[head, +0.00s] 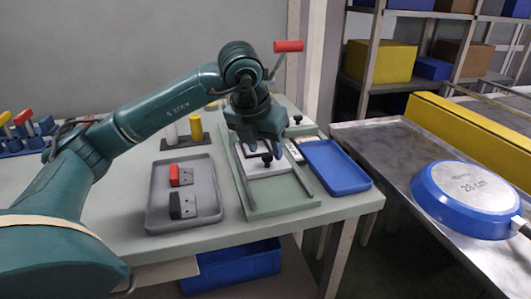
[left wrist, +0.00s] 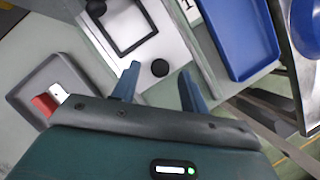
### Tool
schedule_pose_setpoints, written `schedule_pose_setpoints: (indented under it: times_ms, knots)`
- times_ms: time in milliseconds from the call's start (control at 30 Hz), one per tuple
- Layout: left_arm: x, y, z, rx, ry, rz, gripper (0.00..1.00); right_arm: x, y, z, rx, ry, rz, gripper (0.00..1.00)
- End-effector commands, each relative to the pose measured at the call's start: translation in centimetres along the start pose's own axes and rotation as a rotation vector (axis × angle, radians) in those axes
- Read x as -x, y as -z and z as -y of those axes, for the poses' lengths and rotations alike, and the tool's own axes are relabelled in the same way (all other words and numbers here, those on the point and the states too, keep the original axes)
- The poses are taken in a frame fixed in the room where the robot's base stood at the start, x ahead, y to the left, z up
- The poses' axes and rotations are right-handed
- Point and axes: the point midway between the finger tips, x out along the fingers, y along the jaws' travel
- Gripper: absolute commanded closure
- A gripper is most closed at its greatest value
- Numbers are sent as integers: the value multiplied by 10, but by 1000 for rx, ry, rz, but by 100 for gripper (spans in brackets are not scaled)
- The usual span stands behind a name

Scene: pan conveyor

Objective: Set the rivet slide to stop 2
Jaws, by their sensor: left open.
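The rivet slide is a pale plate (head: 270,167) between the rails of a green base (head: 285,197) on the table. It carries a black knob (head: 267,158). In the left wrist view the plate (left wrist: 120,20) shows a black square frame, and the knob (left wrist: 160,67) shows near its lower end. My left gripper (head: 263,150) points down over the slide and is open. In the left wrist view its two fingers (left wrist: 158,84) stand apart, with the knob just beyond and between their tips. A white label (left wrist: 190,10) with a "1" lies beside the rail. My right gripper is out of view.
A blue tray (head: 337,168) lies right of the base. A grey tray (head: 155,215) with red and black handled parts lies left. A yellow peg (head: 196,127) stands on a dark holder behind. A blue pan (head: 463,200) rests upside down on the metal conveyor at right.

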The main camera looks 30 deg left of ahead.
Motion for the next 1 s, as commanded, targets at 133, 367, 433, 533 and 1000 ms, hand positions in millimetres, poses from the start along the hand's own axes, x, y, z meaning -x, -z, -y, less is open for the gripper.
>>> schedule_pose_setpoints:
  times_ms: [133,367,433,533,1000]
  knots:
    - [-13,0,0,-1,1,-2,56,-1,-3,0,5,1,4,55]
    - [-16,0,0,-1,1,0,56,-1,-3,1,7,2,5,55]
    - [-16,0,0,-1,1,0,56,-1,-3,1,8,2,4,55]
    - [-15,0,0,-1,1,0,61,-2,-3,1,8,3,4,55]
    - [-15,0,0,-1,1,0,100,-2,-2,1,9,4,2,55]
